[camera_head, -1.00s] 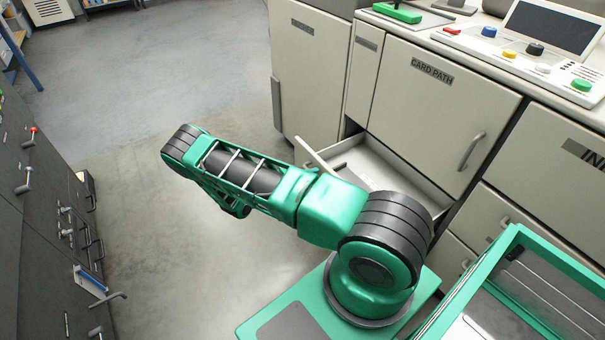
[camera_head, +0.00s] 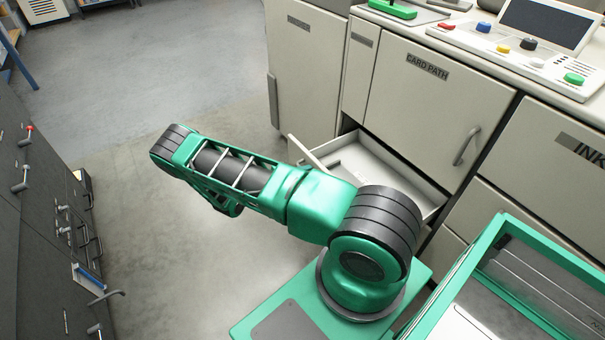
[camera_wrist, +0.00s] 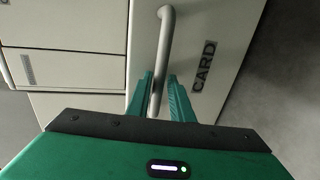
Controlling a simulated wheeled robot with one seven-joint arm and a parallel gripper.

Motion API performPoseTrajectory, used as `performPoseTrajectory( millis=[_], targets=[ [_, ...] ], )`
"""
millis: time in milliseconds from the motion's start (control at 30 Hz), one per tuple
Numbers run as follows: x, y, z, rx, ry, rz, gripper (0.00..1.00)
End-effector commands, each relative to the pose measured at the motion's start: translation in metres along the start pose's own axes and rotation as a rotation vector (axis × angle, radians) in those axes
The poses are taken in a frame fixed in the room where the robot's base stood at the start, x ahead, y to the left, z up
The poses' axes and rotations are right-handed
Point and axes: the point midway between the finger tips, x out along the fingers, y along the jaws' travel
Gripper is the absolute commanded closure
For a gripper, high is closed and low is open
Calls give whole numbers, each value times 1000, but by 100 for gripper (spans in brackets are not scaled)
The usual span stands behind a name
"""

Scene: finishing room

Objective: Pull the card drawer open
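The card drawer (camera_head: 308,155) stands partly open beneath the door marked CARD PATH. Its light inside shows, with a small grey thing on its floor; my arm covers part of the drawer. In the wrist view its pale front (camera_wrist: 225,30) carries a CARD label, and its grey bar handle (camera_wrist: 165,30) runs down between my fingers. My gripper is hidden behind my arm in the head view.
The CARD PATH door (camera_head: 420,110) is shut above the drawer, with a control panel (camera_head: 540,40) on the counter. Dark cabinets (camera_head: 35,230) with projecting handles line the left side. Grey floor (camera_head: 180,80) lies clear between the two rows.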

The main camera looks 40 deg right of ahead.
Motion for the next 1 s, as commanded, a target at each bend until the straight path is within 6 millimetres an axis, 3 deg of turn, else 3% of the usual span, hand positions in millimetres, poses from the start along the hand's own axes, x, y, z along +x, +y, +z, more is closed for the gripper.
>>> performPoseTrajectory(
  millis=[167,633,1000],
  targets=[
    [-13,0,-1,0,2,1,80],
    [-92,-2,-2,-2,3,-1,80],
    [-108,-2,-1,-2,0,-1,80]
  ],
)
